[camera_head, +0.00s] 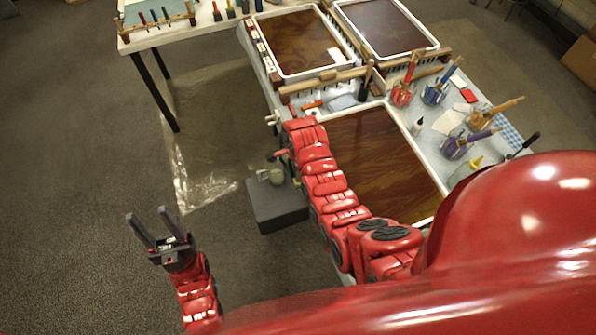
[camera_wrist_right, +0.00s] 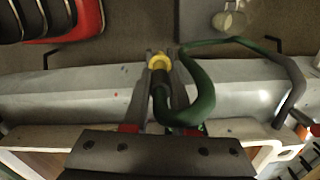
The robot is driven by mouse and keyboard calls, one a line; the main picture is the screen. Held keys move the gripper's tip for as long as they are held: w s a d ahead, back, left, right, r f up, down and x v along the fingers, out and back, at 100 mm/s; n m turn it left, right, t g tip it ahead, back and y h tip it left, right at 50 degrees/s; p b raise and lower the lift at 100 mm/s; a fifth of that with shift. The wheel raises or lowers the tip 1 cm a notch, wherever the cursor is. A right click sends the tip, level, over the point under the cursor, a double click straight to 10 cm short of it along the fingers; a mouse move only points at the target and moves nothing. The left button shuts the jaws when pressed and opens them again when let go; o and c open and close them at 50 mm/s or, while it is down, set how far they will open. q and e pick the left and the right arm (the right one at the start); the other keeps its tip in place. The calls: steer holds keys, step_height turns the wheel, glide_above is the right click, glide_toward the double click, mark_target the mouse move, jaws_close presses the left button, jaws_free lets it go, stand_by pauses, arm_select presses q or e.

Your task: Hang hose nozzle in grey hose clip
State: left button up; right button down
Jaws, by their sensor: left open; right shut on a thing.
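The hose nozzle shows in the right wrist view as a yellow-ringed end (camera_wrist_right: 159,62) on a dark body. A green hose (camera_wrist_right: 205,85) loops away from it to the right. My right gripper (camera_wrist_right: 160,72) is shut on the nozzle, with one finger on each side, in front of the table's pale side. In the head view my right arm hides most of that gripper at the table's left edge. I cannot make out the grey hose clip for certain. My left gripper (camera_head: 158,232) is open and empty over the floor, away from the table.
A white-rimmed tray (camera_head: 435,180) of brown liquid lies beside my right arm. A dark box (camera_head: 276,207) with a small pot (camera_head: 272,177) stands on the floor by the table. Pots with brushes (camera_head: 402,94) stand at the right. Floor around my left gripper is clear.

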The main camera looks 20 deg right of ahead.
steer(key=shift+f, duration=0.1)
steer(key=c, duration=0.6)
jaws_free()
steer(key=shift+c, duration=0.2)
steer(key=shift+w+r+b, duration=0.1)
steer(key=shift+r+b, duration=0.2)
steer(key=shift+r, duration=0.25)
step_height(320, 180, up, 4)
steer(key=shift+r+b, duration=0.25)
steer(key=shift+b, duration=0.45)
step_height(320, 180, up, 12)
steer(key=p, duration=1)
steer(key=shift+p, duration=0.3)
steer(key=shift+f, duration=0.1)
